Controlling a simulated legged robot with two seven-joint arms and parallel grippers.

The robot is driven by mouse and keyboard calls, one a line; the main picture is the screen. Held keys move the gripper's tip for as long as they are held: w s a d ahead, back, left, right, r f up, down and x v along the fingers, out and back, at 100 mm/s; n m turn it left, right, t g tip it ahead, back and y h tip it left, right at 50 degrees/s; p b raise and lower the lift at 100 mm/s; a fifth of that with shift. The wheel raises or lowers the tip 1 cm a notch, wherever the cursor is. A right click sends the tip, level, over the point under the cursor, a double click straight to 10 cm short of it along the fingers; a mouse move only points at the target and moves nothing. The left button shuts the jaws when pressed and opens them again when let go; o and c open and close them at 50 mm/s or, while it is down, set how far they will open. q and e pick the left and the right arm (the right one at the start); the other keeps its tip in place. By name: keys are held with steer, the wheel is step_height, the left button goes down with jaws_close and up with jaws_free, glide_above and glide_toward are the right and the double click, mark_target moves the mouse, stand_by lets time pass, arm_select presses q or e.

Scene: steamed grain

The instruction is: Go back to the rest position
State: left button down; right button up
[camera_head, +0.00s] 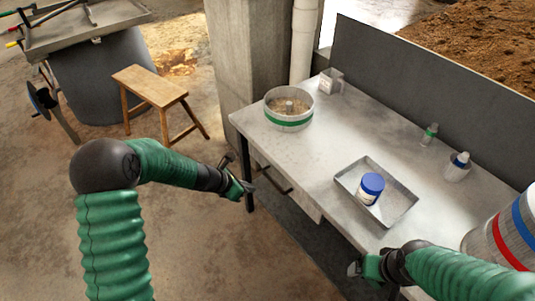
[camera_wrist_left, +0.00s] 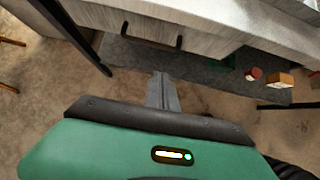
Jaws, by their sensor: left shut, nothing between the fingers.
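My left gripper (camera_head: 246,188) is shut and empty. It hangs in the air just off the left front of the metal table (camera_head: 330,135), beside a table leg. In the left wrist view its closed fingers (camera_wrist_left: 163,92) point toward the table's underside and the floor. My right gripper (camera_head: 356,268) is low at the front edge of the table, near the bottom of the head view. Its fingers are small and partly hidden by the arm, so its jaws cannot be made out.
On the table are a green-banded pot (camera_head: 290,122), a tray (camera_head: 398,217) holding a blue-lidded jar (camera_head: 370,189), small bottles (camera_head: 459,162) and a striped drum (camera_head: 505,240). A wooden stool (camera_head: 150,87) stands left. Floor around my left arm is clear.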

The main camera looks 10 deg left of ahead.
arm_select(q)
steer(key=s+a+r+m+g+y+p, duration=0.1)
steer(key=s+r+m, duration=0.4)
steer(key=s+m, duration=0.6)
steer(key=s+a+r+m+g+y+p, duration=0.1)
steer(key=s+r+m, duration=0.5)
steer(key=s+m, duration=0.6)
steer(key=m+g+y+p, duration=0.1)
steer(key=m+y+p, duration=0.1)
steer(key=m, duration=0.3)
steer(key=shift+s+y, duration=0.15)
steer(key=shift+y, duration=0.35)
steer(key=shift+s, duration=0.1)
steer(key=shift+d, duration=0.1)
